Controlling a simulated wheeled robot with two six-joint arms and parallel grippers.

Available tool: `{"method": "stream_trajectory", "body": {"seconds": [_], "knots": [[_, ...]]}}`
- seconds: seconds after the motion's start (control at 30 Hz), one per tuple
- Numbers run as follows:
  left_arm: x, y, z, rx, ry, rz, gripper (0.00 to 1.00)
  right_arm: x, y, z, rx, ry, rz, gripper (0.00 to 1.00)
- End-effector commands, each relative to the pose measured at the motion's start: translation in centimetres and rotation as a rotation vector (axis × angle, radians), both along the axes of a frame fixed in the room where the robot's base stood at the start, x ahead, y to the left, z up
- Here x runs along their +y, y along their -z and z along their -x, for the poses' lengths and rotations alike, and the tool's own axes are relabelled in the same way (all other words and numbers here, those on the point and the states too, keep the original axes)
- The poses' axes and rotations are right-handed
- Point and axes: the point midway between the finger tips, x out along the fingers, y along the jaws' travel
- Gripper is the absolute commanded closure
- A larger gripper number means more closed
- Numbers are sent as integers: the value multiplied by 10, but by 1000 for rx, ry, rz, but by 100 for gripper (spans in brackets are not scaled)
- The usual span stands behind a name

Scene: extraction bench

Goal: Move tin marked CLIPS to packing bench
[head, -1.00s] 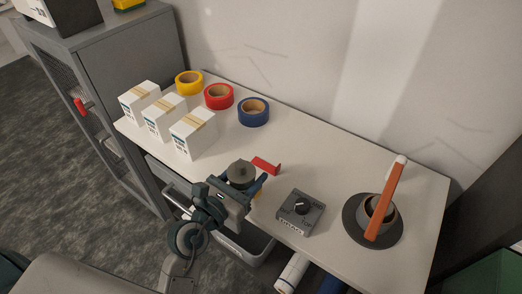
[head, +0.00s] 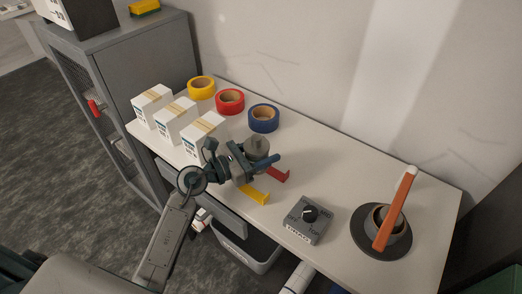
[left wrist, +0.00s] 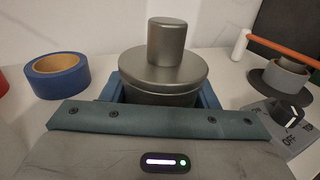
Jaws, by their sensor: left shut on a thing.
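My left gripper (head: 266,162) is shut on a grey round metal tin (head: 257,145) with a knob on its lid. In the left wrist view the tin (left wrist: 163,70) stands upright between the blue fingers. No CLIPS marking can be read on it. In the head view the tin is over the white bench (head: 335,180), behind the red and yellow pieces; I cannot tell its exact height. The packing bench cannot be identified by any label. My right gripper is not in view.
Several white boxes (head: 175,122) and yellow, red and blue tape rolls (head: 264,118) stand at the back left. A grey dial box (head: 308,218) and a round stand with an orange-handled tool (head: 395,210) are at right. Red (head: 276,174) and yellow (head: 254,196) pieces lie near the front edge.

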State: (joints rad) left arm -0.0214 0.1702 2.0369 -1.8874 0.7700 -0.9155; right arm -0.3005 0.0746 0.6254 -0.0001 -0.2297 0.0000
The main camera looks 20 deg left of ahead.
Motion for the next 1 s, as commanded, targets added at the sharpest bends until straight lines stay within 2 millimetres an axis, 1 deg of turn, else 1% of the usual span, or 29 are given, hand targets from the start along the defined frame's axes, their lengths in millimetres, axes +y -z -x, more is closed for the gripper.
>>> {"method": "stream_trajectory", "body": {"seconds": [0.03, 0.27, 0.3, 0.4, 0.5, 0.6, 0.77, 0.8, 0.87, 0.9, 1.0], "knots": [[3, -1, -7, -2, 0, -1, 85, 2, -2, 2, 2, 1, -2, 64], [12, 0, -23, -4, -1, 1, 85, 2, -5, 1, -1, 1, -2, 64], [13, 5, -25, 1, -1, 3, 85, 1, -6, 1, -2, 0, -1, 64], [12, 22, -23, 3, -1, 4, 85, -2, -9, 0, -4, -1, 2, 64], [12, 33, -23, 1, 0, 3, 85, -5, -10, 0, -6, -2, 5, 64], [12, 37, -23, -2, 0, 2, 85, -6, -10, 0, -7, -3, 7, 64], [12, 37, -23, -1, 0, 1, 85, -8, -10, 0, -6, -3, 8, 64], [12, 39, -23, 1, 0, 1, 38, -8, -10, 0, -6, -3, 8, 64], [12, 39, -23, 1, 0, 1, 26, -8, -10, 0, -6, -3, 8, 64], [12, 39, -23, 1, 0, 1, 24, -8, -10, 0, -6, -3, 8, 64], [12, 38, -23, 0, 0, 0, 24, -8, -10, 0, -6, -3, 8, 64]]}}
